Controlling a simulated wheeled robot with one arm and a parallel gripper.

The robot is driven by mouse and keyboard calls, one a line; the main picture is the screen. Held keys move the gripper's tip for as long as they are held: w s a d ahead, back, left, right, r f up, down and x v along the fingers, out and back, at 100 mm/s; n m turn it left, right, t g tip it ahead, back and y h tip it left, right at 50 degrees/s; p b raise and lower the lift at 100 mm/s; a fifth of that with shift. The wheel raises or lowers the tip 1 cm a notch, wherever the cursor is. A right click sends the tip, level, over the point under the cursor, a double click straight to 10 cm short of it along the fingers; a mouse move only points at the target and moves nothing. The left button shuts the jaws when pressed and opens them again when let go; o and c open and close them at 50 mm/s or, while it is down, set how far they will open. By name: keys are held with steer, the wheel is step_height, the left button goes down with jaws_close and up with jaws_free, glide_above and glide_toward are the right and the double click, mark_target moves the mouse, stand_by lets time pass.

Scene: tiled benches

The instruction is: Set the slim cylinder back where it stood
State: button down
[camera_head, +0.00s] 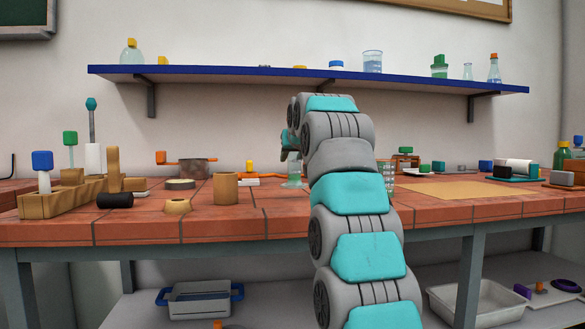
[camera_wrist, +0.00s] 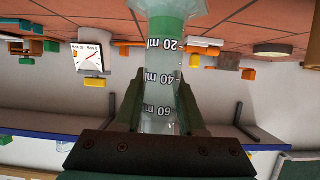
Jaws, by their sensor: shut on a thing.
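The slim cylinder (camera_wrist: 160,75) is a clear graduated cylinder with dark volume marks and a green band above its clear foot. My gripper (camera_wrist: 162,92) is shut on it, with one dark finger on each side. The wrist view is upside down, so the cylinder's foot points down toward the bench. In the head view the lower part of the cylinder (camera_head: 293,181) shows just left of my arm, over the tiled bench (camera_head: 285,226). Most of my gripper is hidden behind my arm there. I cannot tell whether the foot touches the tiles.
A grey pot (camera_head: 194,168), a tan cylinder (camera_head: 226,188) and a wooden rack (camera_head: 62,198) stand to the left. A glass beaker (camera_head: 386,176) stands just right of my arm, near a tan mat (camera_head: 455,190). A blue-edged shelf (camera_head: 230,77) with glassware hangs above.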

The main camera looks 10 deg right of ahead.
mark_target(293, 168)
steer(key=shift+s+f+b, duration=0.1)
steer(key=shift+f+b, duration=0.3)
steer(key=shift+f, duration=0.95)
steer(key=shift+f, duration=0.1)
steer(key=c, duration=0.5)
jaws_free()
steer(key=shift+f, duration=0.1)
steer(key=shift+f+b, duration=0.1)
steer(key=shift+b, duration=0.2)
